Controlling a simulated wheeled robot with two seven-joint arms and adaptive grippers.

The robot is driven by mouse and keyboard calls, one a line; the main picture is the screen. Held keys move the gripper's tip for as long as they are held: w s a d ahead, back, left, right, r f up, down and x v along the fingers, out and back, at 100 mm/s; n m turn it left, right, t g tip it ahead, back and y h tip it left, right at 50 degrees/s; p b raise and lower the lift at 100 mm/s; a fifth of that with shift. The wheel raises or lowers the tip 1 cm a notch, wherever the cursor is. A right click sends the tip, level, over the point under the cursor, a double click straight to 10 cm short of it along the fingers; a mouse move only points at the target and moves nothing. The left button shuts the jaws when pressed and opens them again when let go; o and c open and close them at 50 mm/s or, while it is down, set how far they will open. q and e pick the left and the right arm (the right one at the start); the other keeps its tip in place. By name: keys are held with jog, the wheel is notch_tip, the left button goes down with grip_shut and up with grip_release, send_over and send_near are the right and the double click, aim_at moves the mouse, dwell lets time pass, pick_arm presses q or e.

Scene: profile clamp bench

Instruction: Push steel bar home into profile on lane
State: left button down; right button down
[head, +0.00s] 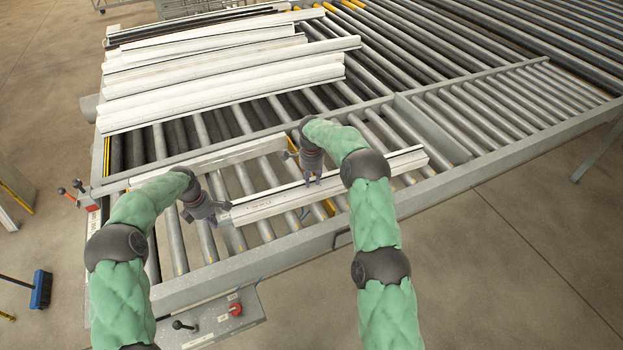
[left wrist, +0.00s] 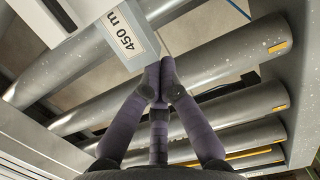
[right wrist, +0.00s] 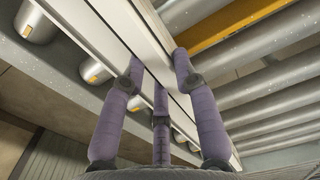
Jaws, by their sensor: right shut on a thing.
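A long white profile (head: 340,187) lies along the roller lane, and it also shows in the right wrist view (right wrist: 122,45). The steel bar (left wrist: 142,48), grey with a white label reading "450 m", sticks out at the profile's left end in the left wrist view; the rest of it is hidden. My left gripper (head: 221,208) is at that end; in the left wrist view its fingertips (left wrist: 163,68) are together beside the bar's end face. I cannot tell whether they touch it. My right gripper (head: 310,181) is shut on the profile near its middle, with fingers either side (right wrist: 157,62).
Several white profiles (head: 220,75) lie stacked on rollers behind. Another pale rail (head: 215,158) runs behind the lane. A grey frame edge (head: 300,243) borders the front. A control box with a red knob (head: 235,309) hangs at the front left. Rollers to the right are clear.

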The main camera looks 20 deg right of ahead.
aim_at(222, 220)
pick_arm(q)
jog(key=shift+d, duration=0.4)
jog(key=shift+s+d, duration=0.15)
jog(key=shift+d, duration=1.8)
jog(key=shift+a, duration=0.15)
jog(key=shift+a, duration=0.65)
notch_tip(222, 220, up, 10)
jog(key=a, duration=0.1)
